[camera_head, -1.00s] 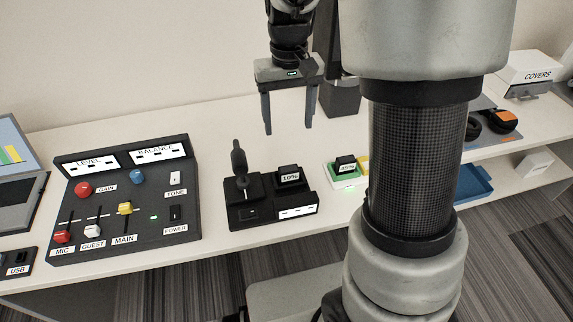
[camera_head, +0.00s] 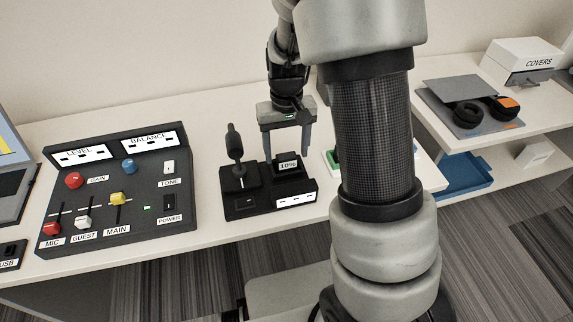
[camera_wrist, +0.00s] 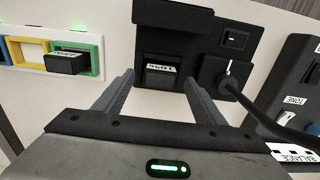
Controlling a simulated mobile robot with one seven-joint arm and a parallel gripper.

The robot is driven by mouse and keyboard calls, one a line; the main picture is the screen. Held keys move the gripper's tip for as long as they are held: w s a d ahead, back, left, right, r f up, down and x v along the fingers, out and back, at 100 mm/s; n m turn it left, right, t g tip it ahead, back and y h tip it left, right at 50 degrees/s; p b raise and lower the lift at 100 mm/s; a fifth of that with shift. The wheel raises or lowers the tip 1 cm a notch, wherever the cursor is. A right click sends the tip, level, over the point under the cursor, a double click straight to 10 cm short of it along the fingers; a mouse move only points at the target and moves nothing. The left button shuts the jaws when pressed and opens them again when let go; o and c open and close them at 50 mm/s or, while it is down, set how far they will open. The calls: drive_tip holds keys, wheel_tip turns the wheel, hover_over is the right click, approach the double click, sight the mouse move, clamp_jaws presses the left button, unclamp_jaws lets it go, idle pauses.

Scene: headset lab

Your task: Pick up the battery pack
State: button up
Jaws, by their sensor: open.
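A small black battery pack (camera_head: 288,165) labelled 10% stands in a slot of the black dock (camera_head: 242,203); it also shows in the wrist view (camera_wrist: 160,75). My gripper (camera_head: 287,154) is open and empty just above and behind this pack. In the wrist view its fingers (camera_wrist: 159,82) point at the pack from either side, and contact is not visible. A second black battery pack (camera_wrist: 66,63) sits in the green frame at the left of the wrist view. In the head view my arm hides it.
A control panel (camera_head: 115,190) with knobs and sliders stands further left. A headset (camera_head: 468,114), a covers box (camera_head: 522,62) and a blue tray (camera_head: 465,177) are at right.

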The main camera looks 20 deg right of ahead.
drive_tip(key=shift+f, duration=0.55)
drive_tip(key=shift+r, duration=0.1)
drive_tip(key=c, duration=1.2)
